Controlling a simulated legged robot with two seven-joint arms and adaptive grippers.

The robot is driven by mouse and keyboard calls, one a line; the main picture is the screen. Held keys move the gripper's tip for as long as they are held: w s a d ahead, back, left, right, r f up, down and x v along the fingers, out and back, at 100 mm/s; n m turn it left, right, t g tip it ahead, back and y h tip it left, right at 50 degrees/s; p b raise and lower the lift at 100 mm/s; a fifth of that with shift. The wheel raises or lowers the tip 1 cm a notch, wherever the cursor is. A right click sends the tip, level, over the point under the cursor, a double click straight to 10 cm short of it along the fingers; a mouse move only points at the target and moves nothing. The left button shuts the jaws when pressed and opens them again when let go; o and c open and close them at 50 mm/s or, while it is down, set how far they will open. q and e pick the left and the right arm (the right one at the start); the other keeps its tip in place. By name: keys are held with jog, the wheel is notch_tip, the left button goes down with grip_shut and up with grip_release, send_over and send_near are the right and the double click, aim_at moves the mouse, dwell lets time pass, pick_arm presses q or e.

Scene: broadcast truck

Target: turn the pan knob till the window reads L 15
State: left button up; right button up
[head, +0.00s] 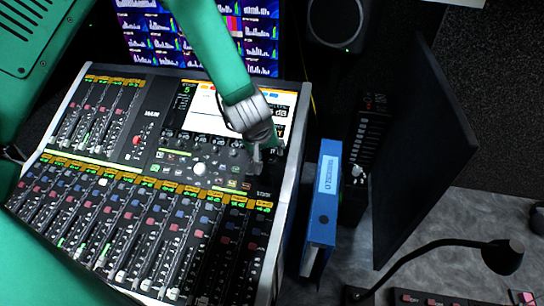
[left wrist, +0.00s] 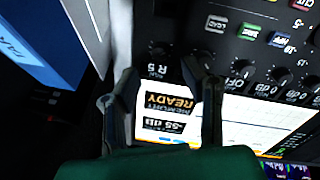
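The pan knob (left wrist: 160,48) is a small dark knob on the console, at top centre in the left wrist view. The small window (left wrist: 157,69) beside it appears to read R 5, seen upside down and dim. My left gripper (left wrist: 160,72) is open, its dark fingers apart on either side of the knob and window. I cannot tell whether they touch the knob. In the head view my left gripper (head: 257,160) points down at the right end of the knob row, under the console screen (head: 202,112); there it hides the knob and window. My right gripper is not in view.
The mixing console (head: 130,175) has several faders and a neighbouring knob row. A blue binder (head: 322,215) stands just right of it, close to the gripper. A dark upright panel (head: 420,150) and a desk lamp (head: 500,256) are further right.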

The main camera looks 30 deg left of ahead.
pick_arm(q)
jog(key=v, duration=0.6)
jog(key=shift+s+r, duration=0.2)
jog(key=shift+r, duration=0.1)
jog(key=shift+f, duration=0.1)
